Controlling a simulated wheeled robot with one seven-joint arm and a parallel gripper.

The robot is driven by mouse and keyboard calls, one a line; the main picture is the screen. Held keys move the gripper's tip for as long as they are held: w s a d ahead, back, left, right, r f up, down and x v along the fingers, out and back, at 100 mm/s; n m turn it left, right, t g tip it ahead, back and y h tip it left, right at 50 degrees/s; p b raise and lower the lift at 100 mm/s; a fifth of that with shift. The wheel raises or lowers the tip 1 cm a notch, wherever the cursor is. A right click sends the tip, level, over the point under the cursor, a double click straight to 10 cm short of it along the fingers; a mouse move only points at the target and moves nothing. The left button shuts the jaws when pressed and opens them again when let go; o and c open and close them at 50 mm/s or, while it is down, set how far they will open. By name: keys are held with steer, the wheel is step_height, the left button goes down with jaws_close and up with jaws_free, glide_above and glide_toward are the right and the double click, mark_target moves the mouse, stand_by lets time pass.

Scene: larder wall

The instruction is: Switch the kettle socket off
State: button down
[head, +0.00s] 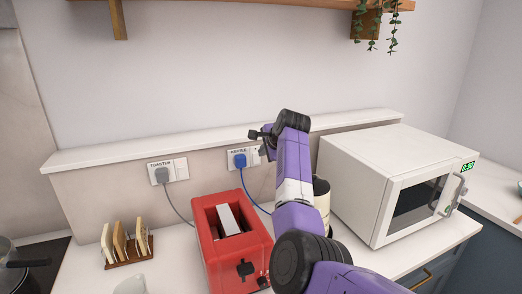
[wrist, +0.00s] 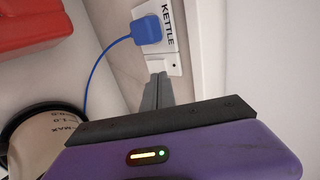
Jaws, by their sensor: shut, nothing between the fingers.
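The kettle socket (head: 232,165) is a white wall plate labelled KETTLE with a blue plug (head: 239,160) in it. In the wrist view the socket (wrist: 141,13) appears turned sideways, with its blue plug (wrist: 147,30) and white switch part (wrist: 173,64). My gripper (wrist: 157,80) is shut and empty, its fingertips close to the switch part and partly covering it. I cannot tell whether they touch, or which way the switch is set. In the head view my gripper (head: 256,135) is above and in front of the socket's right side.
A toaster socket (head: 181,169) with a grey plug is to the left. A red toaster (head: 211,218), a toast rack (head: 130,262) and a white microwave (head: 345,180) stand on the counter. A cream kettle (head: 322,198) is partly hidden behind my arm. A ledge (head: 120,155) runs above the sockets.

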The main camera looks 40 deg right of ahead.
steer(key=w+r+b+v, duration=0.1)
steer(key=b+v, duration=0.1)
steer(key=v, duration=0.8)
steer(key=shift+r, duration=0.4)
steer(key=shift+d, duration=0.1)
